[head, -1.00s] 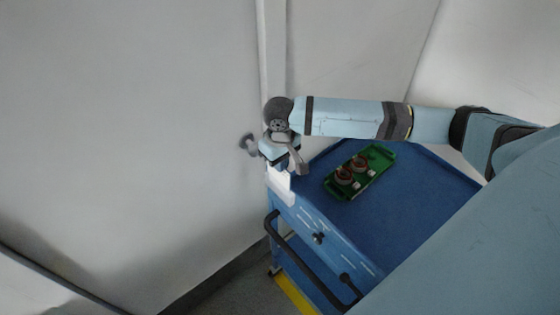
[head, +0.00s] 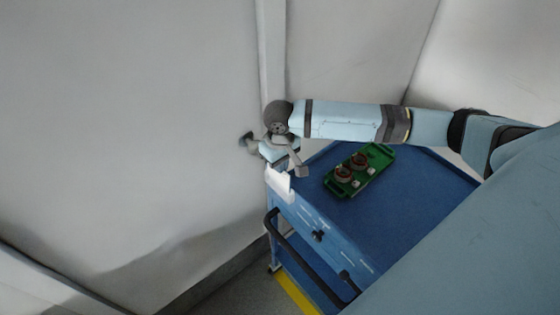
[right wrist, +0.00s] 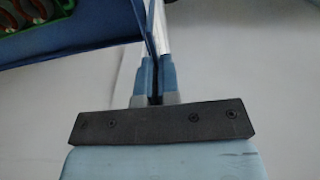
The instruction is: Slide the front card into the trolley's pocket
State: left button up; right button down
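A white card-like piece (head: 279,182) stands upright at the near left corner of the blue trolley (head: 420,190). I cannot separate card from pocket at this size. My right gripper (head: 282,164) is just above it, pointing down. In the right wrist view its two blue fingers (right wrist: 154,82) are close together with a narrow dark gap. Pale, thin upright strips (right wrist: 160,28) run beyond the fingertips beside the trolley's blue edge (right wrist: 95,46). I cannot tell whether the fingers still touch the card. My left gripper is not in view.
A green tray (head: 378,157) with round copper-coloured parts (head: 350,167) lies on the trolley top. A dark handle bar (head: 300,258) runs along the trolley's near side. Pale walls stand close on the left and behind. The near part of the trolley top is bare.

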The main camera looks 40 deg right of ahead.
jog(key=shift+f, duration=0.7)
jog(key=shift+f, duration=0.1)
jog(key=shift+f, duration=0.1)
jog(key=shift+f, duration=0.3)
jog(key=shift+f, duration=1)
jog(key=c, duration=1.3)
grip_release()
jog(key=shift+o, duration=0.2)
